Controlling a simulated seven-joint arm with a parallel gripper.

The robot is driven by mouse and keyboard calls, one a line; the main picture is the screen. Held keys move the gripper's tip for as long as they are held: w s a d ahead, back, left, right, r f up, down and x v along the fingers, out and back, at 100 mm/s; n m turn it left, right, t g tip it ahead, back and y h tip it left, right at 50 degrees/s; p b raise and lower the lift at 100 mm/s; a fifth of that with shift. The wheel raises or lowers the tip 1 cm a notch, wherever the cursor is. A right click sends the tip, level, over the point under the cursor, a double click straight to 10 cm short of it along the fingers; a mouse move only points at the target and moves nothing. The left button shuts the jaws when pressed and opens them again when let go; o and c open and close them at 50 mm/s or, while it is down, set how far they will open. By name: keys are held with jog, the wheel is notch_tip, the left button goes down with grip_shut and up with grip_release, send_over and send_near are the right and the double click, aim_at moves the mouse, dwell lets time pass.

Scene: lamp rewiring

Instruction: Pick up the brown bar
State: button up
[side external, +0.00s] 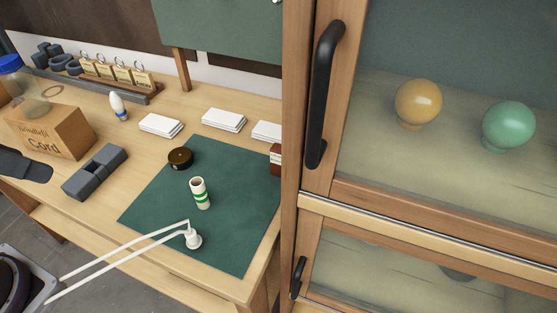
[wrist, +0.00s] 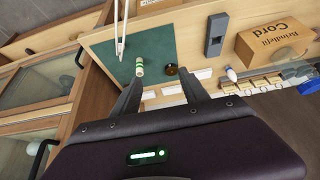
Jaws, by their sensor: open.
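A small reddish-brown block (side external: 275,158) shows at the right edge of the green mat (side external: 150,205) in the side external view. It is mostly hidden behind the cabinet's frame, so I cannot tell its full shape or whether it is the brown bar. I cannot make it out in the wrist view. My gripper (wrist: 158,77) is open and empty in the wrist view, its two dark fingers spread over the bench near the mat's edge. My gripper's fingers do not show in the side external view.
A wooden cabinet (side external: 310,175) rises at the right. A grey block (side external: 95,172) and Cord box (side external: 52,130) stand left.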

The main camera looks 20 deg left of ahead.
jog(key=w+d+f+m+g, duration=0.1)
jog(key=w+d+m+g, duration=0.25)
jog(key=w+m, duration=0.45)
jog(key=m+g+h, duration=0.2)
jog(key=m+h, duration=0.8)
jog(key=h, duration=0.3)
send_near(279, 158)
jog(key=w+d+f, duration=0.2)
jog(key=shift+w+d+f, duration=0.1)
jog(key=shift+f, duration=0.15)
jog(key=shift+w+d+f+h, duration=0.1)
jog(key=shift+w+f+h, duration=0.1)
jog(key=shift+h, duration=0.1)
jog(key=x, duration=0.4)
jog(key=s+x, duration=0.1)
jog(key=x, duration=0.1)
jog(key=shift+s+d+f, duration=0.1)
jog(key=shift+d+f, duration=0.15)
jog(key=shift+f, duration=0.2)
grip_shut()
